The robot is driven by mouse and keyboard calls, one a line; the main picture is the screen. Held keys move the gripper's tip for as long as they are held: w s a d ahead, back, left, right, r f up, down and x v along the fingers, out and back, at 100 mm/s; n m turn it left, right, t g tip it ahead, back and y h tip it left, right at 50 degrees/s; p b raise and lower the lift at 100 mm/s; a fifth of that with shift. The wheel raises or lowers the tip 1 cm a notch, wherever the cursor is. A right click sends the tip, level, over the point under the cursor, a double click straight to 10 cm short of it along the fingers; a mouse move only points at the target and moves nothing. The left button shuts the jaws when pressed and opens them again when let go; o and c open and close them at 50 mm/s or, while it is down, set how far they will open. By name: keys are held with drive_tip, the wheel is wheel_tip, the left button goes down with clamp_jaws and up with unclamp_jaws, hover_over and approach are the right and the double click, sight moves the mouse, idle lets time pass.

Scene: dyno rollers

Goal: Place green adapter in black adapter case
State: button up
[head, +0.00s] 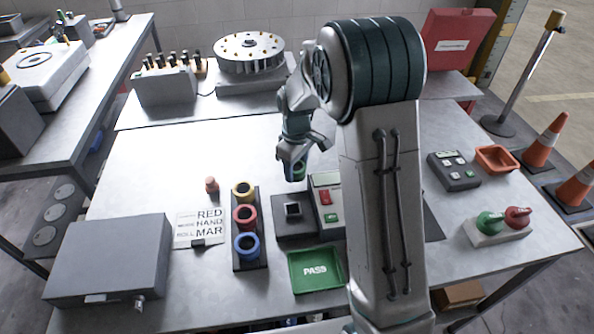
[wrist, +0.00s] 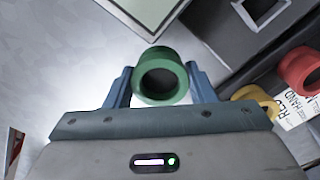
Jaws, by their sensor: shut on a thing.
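The green adapter (wrist: 143,82) is a short ring with a dark bore. My gripper (wrist: 160,72) is shut on it, one blue finger on each side. In the head view my gripper (head: 293,165) hangs over the back middle of the table, and only a bit of green shows between its fingers. A long black case (head: 262,212) lies to the left of and in front of my gripper. It carries a yellow adapter (head: 243,190), a red adapter (head: 245,216) and a blue adapter (head: 247,246) in a row. I cannot tell whether it has a bare seat.
A dark box (head: 292,228) with a square opening stands right of the case, with a green PASS tray (head: 315,272) in front. A lettered card (head: 200,230) and a grey box (head: 110,257) lie to the left.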

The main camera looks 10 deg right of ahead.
drive_tip(key=shift+f, duration=0.95)
drive_tip(key=shift+f, duration=0.1)
drive_tip(key=o, duration=1.2)
